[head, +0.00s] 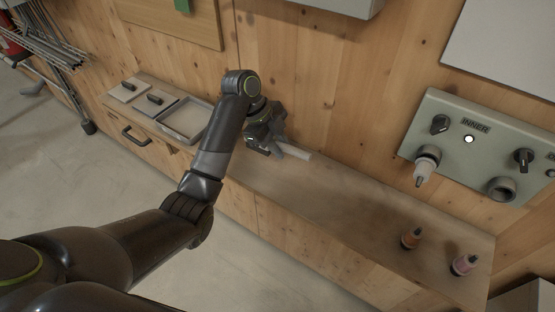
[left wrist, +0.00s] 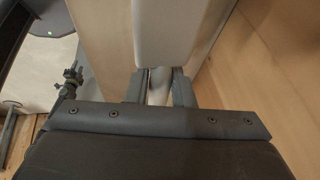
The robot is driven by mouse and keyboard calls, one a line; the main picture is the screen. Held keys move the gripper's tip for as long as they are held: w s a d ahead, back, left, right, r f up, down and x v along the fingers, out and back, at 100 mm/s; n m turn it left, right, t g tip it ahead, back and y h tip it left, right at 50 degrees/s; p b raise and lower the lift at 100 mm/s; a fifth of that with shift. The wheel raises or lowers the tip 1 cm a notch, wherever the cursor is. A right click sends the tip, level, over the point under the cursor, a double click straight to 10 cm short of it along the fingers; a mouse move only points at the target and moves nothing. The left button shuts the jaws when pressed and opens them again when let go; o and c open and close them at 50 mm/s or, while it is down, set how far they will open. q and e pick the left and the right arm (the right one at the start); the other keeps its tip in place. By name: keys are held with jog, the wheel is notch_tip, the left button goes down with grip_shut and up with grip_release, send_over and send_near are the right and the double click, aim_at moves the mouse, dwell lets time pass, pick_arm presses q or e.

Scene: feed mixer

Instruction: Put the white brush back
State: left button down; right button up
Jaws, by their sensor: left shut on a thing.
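The white brush (head: 296,152) shows in the head view as a short pale bar beside my left gripper (head: 279,149), above or at the back of the wooden ledge. My left gripper is shut on it. In the left wrist view a white body (left wrist: 172,35) fills the top middle, and its narrower part sits between the two fingers of my left gripper (left wrist: 159,87). I cannot tell whether the brush touches the ledge. Part of it is hidden by the gripper. My right gripper is not in view.
The wooden ledge (head: 330,200) is clear in its middle. An open tray (head: 168,132) and two lidded compartments are at its left.

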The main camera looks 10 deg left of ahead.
pick_arm(q)
jog(key=shift+f, duration=0.8)
notch_tip(320, 180, down, 3)
jog(key=shift+d+f+p, duration=0.1)
jog(key=shift+p, duration=0.45)
jog(key=shift+f, duration=0.3)
jog(key=c, duration=1.2)
grip_release()
jog(key=shift+c, duration=0.2)
jog(key=shift+r, duration=0.1)
jog(key=b+v, duration=0.2)
jog(key=v, duration=0.6)
jog(key=p+v, duration=0.1)
jog(key=v, duration=0.2)
jog(key=shift+a+r+p, duration=0.25)
jog(key=shift+r+p, duration=0.2)
jog(key=shift+p, duration=0.2)
